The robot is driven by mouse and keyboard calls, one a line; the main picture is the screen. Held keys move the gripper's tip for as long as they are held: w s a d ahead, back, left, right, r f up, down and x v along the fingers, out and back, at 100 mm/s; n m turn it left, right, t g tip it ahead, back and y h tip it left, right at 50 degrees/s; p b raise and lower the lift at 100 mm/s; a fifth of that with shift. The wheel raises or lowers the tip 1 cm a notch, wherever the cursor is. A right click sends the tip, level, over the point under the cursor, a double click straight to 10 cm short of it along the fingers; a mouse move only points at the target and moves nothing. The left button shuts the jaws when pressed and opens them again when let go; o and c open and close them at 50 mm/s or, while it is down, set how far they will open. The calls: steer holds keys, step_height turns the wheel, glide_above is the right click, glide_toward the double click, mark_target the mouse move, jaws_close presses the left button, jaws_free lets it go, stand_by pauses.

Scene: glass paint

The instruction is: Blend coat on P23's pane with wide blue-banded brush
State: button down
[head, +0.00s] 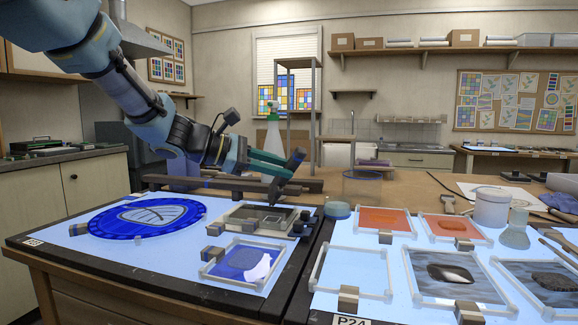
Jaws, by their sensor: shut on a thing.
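My gripper (283,168), with teal fingers, is at the far edge of the left light table. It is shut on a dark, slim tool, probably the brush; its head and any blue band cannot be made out. The dark lower part points down near a framed pane (258,219) with a grey-beige coat. In front lies another framed pane (236,262) with a blue coat and a white patch on its right. I cannot read which pane is P23; a small label (33,242) on the left table's corner is too small to read.
A blue round glass piece (145,216) lies left on the light table. A dark rail (225,184) runs behind the panes. The right light table, labelled P24 (351,321), holds several framed panes. A white tub (491,208) and a green-topped spray bottle (272,133) stand further back.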

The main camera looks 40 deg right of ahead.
steer(key=w+p, duration=0.2)
steer(key=w, duration=0.5)
steer(key=shift+w+a, duration=0.15)
steer(key=shift+a, duration=0.3)
steer(key=shift+f, duration=0.4)
steer(key=shift+f+b, duration=0.25)
steer(key=shift+b, duration=0.15)
stand_by(0.4)
steer(key=shift+w+a, duration=0.1)
steer(key=shift+w+a, duration=0.5)
steer(key=shift+w, duration=0.3)
steer(key=shift+r+p, duration=0.1)
steer(key=shift+p, duration=0.25)
